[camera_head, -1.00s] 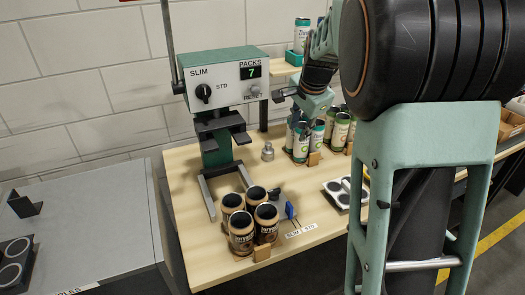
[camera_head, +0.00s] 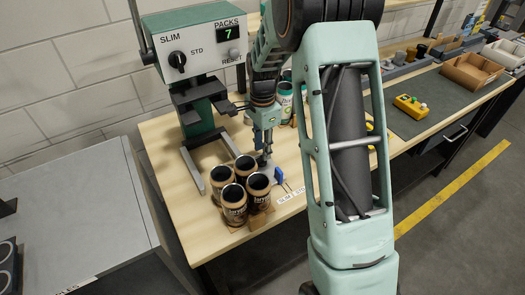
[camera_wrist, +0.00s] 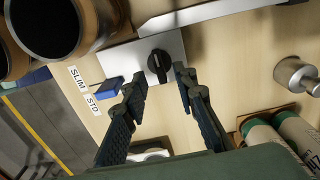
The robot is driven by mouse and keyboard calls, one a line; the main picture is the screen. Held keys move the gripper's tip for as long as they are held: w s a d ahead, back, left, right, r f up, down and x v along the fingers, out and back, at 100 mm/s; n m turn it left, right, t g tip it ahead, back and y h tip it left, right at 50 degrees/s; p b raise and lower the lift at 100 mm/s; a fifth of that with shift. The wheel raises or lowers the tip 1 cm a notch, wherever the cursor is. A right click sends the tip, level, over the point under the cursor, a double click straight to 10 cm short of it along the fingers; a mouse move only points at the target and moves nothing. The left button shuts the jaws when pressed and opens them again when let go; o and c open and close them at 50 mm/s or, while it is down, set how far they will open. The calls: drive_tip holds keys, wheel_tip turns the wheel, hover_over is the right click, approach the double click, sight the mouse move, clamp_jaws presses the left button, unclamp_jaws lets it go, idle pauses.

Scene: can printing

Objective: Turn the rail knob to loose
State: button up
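The rail knob (camera_wrist: 159,65) is a black knob on a grey plate (camera_wrist: 128,59) on the table, seen in the wrist view. Its ridge runs nearly along the picture's vertical, slightly tilted. My gripper (camera_wrist: 160,82) is open and points down at it, with one finger to each side and nothing held. I cannot tell whether the fingertips reach down to the knob's height. In the head view my gripper (camera_head: 263,160) hides most of the knob, behind the brown cans. A blue piece (camera_head: 279,174) sits beside the plate, near the SLIM / STD label (camera_head: 291,196).
Several dark-topped brown cans (camera_head: 234,205) stand close to the left of my gripper. The green and white press (camera_head: 195,45) stands behind. Its metal leg (camera_wrist: 215,13) runs past the plate. A metal knob-like post (camera_wrist: 296,75) and pale cans (camera_wrist: 265,133) are to the right.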

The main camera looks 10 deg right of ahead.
sight(261, 160)
drive_tip(key=shift+f, duration=1.1)
clamp_jaws()
